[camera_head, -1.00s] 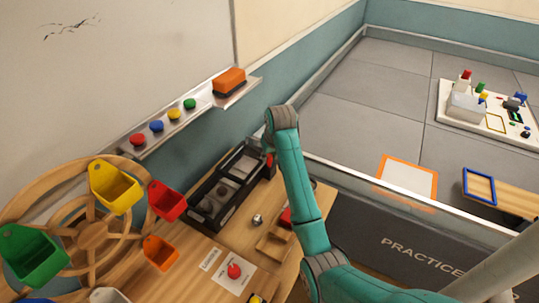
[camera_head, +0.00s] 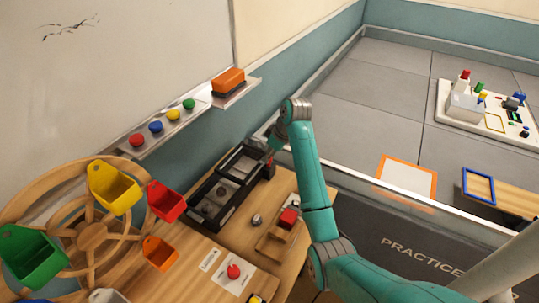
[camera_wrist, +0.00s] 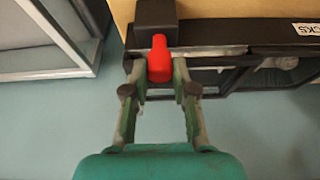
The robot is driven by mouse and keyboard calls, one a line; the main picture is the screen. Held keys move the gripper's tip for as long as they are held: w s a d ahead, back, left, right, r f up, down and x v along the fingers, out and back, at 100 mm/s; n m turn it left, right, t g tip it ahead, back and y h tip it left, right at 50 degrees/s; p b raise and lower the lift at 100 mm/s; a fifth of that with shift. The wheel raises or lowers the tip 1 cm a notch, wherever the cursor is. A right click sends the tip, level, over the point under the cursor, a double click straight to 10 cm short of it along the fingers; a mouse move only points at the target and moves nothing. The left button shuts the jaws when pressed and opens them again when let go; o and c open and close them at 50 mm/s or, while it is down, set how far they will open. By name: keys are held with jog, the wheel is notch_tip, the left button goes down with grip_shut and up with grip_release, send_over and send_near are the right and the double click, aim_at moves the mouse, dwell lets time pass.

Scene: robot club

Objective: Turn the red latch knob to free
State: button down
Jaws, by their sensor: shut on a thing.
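The red latch knob (camera_wrist: 159,60) is in the upper middle of the wrist view, on a black block (camera_wrist: 156,12) at the end of a black-framed case (camera_wrist: 240,42). Its rounded red handle points toward my gripper. My gripper (camera_wrist: 158,74) is shut on the knob, with one finger on each side. In the head view the case (camera_head: 228,185) lies on the wooden table beneath the whiteboard ledge. My gripper (camera_head: 274,148) is at its far right end, where a bit of red shows. The rest of the knob is hard to make out there.
A wooden wheel with coloured bins (camera_head: 92,235) stands left. The practice area wall (camera_head: 390,225) runs right of my arm.

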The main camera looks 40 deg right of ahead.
dwell(0.3)
jog(key=c, duration=0.9)
grip_release()
